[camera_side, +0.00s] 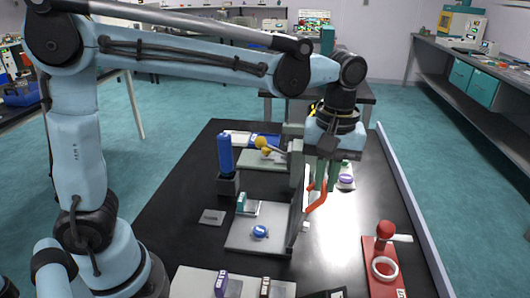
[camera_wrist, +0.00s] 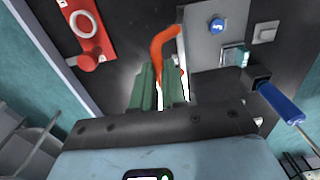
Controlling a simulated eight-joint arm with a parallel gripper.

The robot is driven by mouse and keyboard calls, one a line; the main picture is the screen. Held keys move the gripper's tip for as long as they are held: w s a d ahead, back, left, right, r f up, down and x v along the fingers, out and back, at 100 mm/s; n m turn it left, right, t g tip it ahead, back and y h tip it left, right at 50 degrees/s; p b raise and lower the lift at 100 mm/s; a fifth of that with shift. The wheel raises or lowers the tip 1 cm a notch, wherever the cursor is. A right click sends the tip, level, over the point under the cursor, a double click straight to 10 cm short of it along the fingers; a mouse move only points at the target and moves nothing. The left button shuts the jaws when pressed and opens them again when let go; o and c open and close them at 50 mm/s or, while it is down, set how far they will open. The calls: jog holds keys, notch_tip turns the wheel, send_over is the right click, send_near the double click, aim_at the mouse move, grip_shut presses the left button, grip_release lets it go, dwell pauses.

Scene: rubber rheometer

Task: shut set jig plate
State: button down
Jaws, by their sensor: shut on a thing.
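The set jig has a flat grey base plate (camera_side: 245,238) on the black bench, with a round blue piece (camera_side: 260,232) and a teal block (camera_side: 241,202) on it. A narrow plate (camera_side: 297,185) stands upright at its right edge, seen nearly edge-on. A curved orange-red handle (camera_side: 317,198) is beside this plate. My gripper (camera_side: 322,182) is shut on the handle. In the wrist view my green fingers (camera_wrist: 160,88) are on either side of the orange handle (camera_wrist: 163,42); the fingers hide part of it. The grey jig plate (camera_wrist: 203,45) lies beyond, to the right.
A red fixture with a white ring (camera_side: 385,267) stands at the right. A blue-handled tool (camera_side: 225,152) stands in a dark holder at the left. A grey tray (camera_side: 190,283) with small blocks is at the front. Yellow knobs (camera_side: 263,144) are behind the jig.

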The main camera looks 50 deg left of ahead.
jog(key=shift+s+a+r, duration=0.1)
jog(key=s+a+t+h, duration=0.4)
jog(key=s+a+t, duration=0.1)
jog(key=s+a, duration=0.3)
jog(key=shift+g, duration=0.3)
jog(key=s+a+f, duration=0.2)
jog(key=f, duration=0.1)
jog(key=s+a+f, duration=0.2)
jog(key=f, duration=0.1)
jog(key=s+a+f, duration=0.3)
jog(key=shift+f, duration=0.35)
jog(key=c, duration=1.2)
grip_release()
jog(key=shift+o, duration=0.2)
jog(key=shift+r, duration=0.15)
jog(key=v, duration=1.1)
jog(key=shift+a+r, duration=0.3)
